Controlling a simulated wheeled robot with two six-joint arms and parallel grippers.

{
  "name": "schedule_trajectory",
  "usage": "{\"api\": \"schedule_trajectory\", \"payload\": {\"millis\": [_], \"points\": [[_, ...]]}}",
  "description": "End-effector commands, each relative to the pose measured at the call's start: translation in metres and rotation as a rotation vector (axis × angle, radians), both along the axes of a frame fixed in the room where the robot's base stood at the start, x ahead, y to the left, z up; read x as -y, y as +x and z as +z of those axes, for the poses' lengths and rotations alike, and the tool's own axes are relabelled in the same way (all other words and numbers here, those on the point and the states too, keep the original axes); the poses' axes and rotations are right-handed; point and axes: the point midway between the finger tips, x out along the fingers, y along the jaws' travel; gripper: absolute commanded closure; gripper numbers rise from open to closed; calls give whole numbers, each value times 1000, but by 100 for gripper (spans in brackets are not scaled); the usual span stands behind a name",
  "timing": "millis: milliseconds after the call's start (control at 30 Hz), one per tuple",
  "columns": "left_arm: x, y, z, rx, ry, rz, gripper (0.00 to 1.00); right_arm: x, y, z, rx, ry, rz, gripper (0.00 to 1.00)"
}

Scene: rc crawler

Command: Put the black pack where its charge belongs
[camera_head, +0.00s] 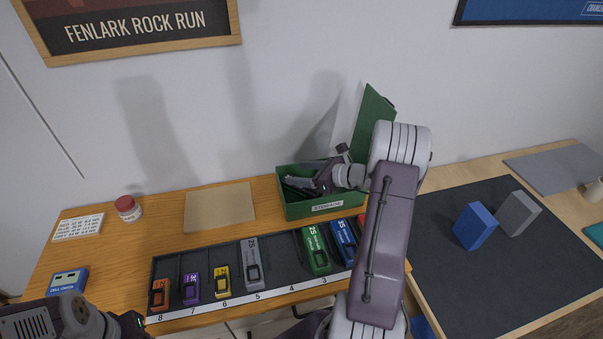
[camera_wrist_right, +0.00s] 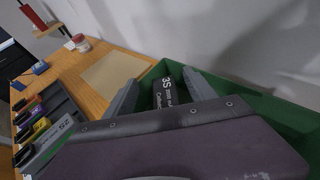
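The black pack (camera_wrist_right: 167,93), marked 3S in white, stands in the green box in the right wrist view. My right gripper (camera_wrist_right: 162,92) reaches into the box with its fingers apart, one on each side of the pack; a gap shows on the pack's left. In the head view my right gripper (camera_head: 315,183) is inside the green box (camera_head: 327,209), labelled STORAGE, with its lid (camera_head: 373,122) raised. A blue cell checker (camera_head: 67,281) sits at the left of the table. My left gripper (camera_head: 130,324) is at the bottom left; its fingers are unclear.
A dark numbered rack (camera_head: 275,273) holds orange, purple, yellow, grey, green and blue packs. A tan mat (camera_head: 219,207), a red-capped jar (camera_head: 128,208) and a printed card (camera_head: 77,228) lie left. A blue block (camera_head: 475,227) and grey block (camera_head: 517,213) stand on the right mat.

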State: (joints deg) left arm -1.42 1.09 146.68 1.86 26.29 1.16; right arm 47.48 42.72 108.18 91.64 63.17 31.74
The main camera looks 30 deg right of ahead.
Motion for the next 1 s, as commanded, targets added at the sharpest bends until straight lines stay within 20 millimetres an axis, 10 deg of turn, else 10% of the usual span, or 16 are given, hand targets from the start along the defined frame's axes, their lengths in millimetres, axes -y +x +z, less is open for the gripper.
{"api": "schedule_trajectory", "payload": {"millis": [267,700,1000], "points": [[0,0,17,0,0,0,64,0,0,19,0,-1,0,36],[0,0,5,0,0,0,64,46,-86,52,1,-1,-4,36],[0,0,5,0,0,0,64,48,-99,57,-5,-7,12,36]]}}
